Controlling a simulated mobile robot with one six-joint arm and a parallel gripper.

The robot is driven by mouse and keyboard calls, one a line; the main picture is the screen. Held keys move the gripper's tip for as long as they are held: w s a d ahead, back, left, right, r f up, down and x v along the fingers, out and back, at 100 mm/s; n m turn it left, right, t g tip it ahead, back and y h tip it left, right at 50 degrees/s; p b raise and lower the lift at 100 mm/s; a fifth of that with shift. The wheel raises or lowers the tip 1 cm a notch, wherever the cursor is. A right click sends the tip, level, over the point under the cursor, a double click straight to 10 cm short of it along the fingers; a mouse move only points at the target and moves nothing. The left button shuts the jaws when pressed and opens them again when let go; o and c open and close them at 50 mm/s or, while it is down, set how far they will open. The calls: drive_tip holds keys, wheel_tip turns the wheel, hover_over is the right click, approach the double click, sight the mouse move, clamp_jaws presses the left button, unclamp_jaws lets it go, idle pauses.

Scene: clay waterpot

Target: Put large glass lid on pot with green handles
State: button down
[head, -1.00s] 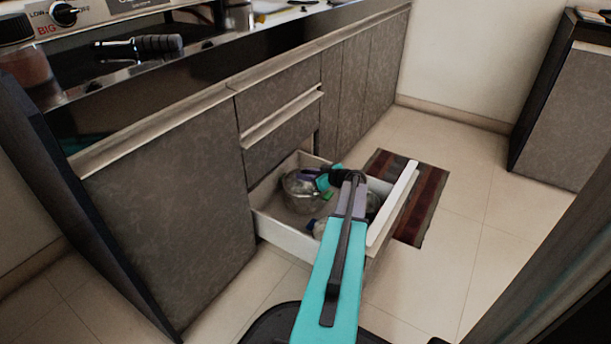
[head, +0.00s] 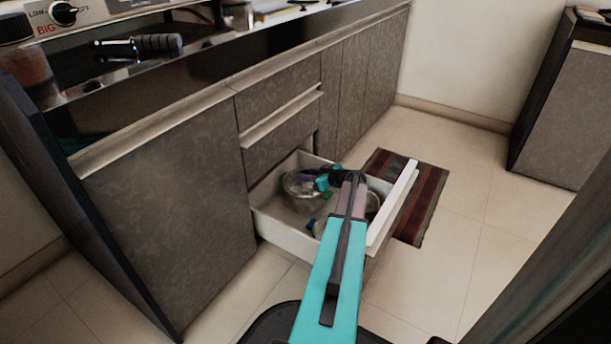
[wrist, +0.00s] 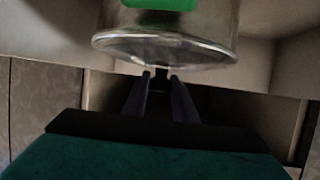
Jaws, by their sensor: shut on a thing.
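The pot with green handles (head: 303,197) is a metal pot in the open drawer. One green handle (wrist: 160,4) shows on its wall at the top of the wrist view. The large glass lid (wrist: 165,50) shows there as a clear, wide curved edge right against the pot's rim. I cannot tell whether it is fully seated. My gripper (wrist: 160,76) is shut on the lid, its two dark fingers meeting at the lid's middle. In the head view my gripper (head: 325,181) is over the pot's right side.
The pulled-out drawer (head: 277,232) has a raised white front (head: 393,203) close to my arm. Other metal ware (head: 321,227) lies partly hidden beneath my arm. A striped mat (head: 427,190) lies on the floor beyond. The tiled floor at right is clear.

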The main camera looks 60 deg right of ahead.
drive_tip(key=c, duration=1.4)
unclamp_jaws()
drive_tip(key=shift+o, duration=0.2)
drive_tip(key=p+v, duration=0.3)
drive_tip(key=v, duration=0.3)
drive_tip(key=shift+r, duration=0.15)
drive_tip(key=shift+s+a+r, duration=0.1)
drive_tip(key=shift+s+r, duration=0.05)
drive_tip(key=shift+s, duration=0.5)
drive_tip(key=shift+r+p, duration=0.15)
drive_tip(key=shift+p, duration=0.15)
